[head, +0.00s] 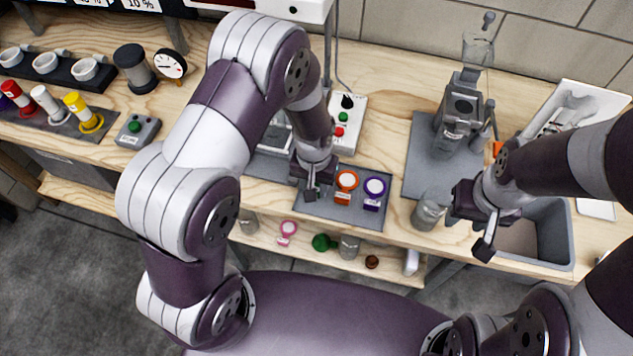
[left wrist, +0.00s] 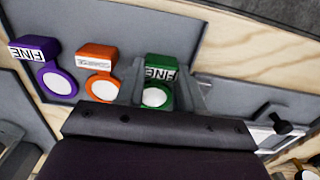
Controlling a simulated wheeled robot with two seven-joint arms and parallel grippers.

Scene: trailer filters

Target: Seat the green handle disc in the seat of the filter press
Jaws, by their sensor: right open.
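My right gripper (head: 473,228) is open and empty near the bin.
The orange disc (head: 346,180) and purple disc (head: 374,188) lie right beside my left gripper on the mat (head: 333,211). A button box (head: 346,125) stands behind. A metal cup (head: 427,212) and grey bin (head: 556,232) are near my right gripper. A shelf below holds small items.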

